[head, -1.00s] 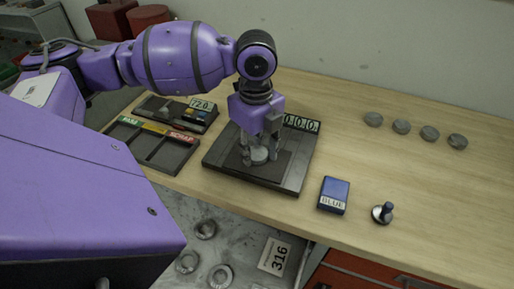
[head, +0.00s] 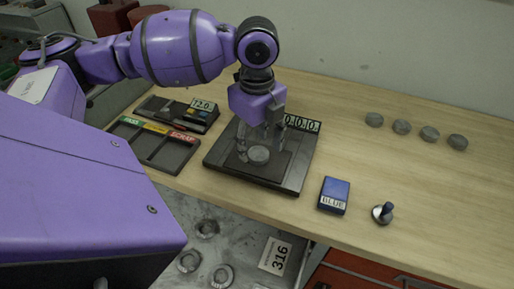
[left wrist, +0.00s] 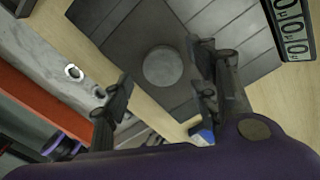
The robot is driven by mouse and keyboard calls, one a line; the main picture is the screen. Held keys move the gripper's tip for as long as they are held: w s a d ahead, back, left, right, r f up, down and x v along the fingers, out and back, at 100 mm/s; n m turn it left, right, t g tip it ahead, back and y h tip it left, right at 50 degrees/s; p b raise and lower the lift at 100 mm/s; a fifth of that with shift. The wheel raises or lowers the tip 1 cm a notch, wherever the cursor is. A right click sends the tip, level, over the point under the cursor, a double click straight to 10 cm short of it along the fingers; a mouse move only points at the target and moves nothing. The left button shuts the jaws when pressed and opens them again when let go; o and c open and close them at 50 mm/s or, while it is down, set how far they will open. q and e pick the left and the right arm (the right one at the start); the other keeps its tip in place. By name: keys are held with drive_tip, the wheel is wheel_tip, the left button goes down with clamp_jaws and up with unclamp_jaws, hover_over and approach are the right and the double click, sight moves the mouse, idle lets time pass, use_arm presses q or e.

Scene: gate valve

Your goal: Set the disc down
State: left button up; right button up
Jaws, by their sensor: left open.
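The grey disc (head: 258,155) lies flat on the dark plate (head: 292,178) with the number display. It also shows in the left wrist view (left wrist: 162,67), resting on that plate. My left gripper (head: 262,138) is above the disc with its fingers apart. In the left wrist view its two fingertips (left wrist: 158,88) stand apart with nothing between them, clear of the disc. My right gripper is not seen.
A sorting tray (head: 178,158) with coloured labels and a device reading 72.0 (head: 203,104) are left of the plate. A blue box (head: 334,194) and a knobbed stamp (head: 383,213) are at right. Several grey discs (head: 402,127) line the back right.

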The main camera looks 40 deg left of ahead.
sight(257, 154)
use_arm(q)
wheel_tip(257, 154, up, 10)
drive_tip(key=shift+p, duration=0.35)
drive_tip(key=shift+f, duration=0.1)
